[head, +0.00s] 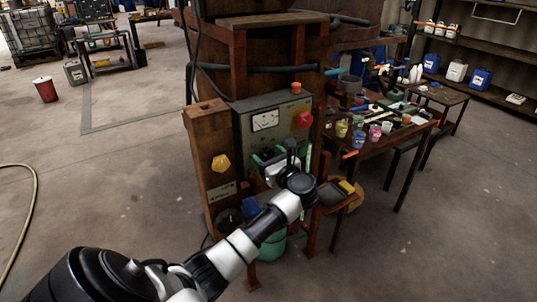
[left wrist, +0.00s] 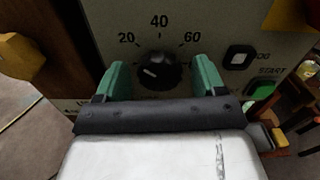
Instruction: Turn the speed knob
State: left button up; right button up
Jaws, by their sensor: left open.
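The speed knob (left wrist: 158,71) is black and round with a pale pointer mark. It sits on a grey panel under a printed scale reading 20, 40 and 60. In the head view my left gripper (head: 277,160) is at the lower part of the grey control box (head: 247,122), and the knob is hidden there. My right gripper is not in view.
The box carries a meter (head: 265,120) and a red knob (head: 304,119). A green START button (left wrist: 262,88) and a switch (left wrist: 239,57) lie right of the speed knob. A yellow knob (head: 220,163) is on the wooden post. A cluttered table (head: 372,147) stands right.

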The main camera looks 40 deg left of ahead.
pick_arm(q)
jog(key=c, duration=0.9)
jog(key=shift+f+m+b, duration=0.25)
jog(key=shift+m+b, duration=0.25)
jog(key=shift+b, duration=0.4)
jog(key=shift+c, duration=0.2)
jog(key=shift+m+b, duration=0.35)
jog(key=shift+m, duration=0.35)
jog(key=m, duration=0.1)
jog(key=m+p, duration=0.1)
jog(key=shift+r+m, duration=0.3)
jog(key=m+p, duration=0.2)
jog(key=m, duration=0.1)
jog(key=shift+m, duration=0.3)
jog(key=shift+m+p, duration=0.55)
jog(key=shift+m, duration=0.05)
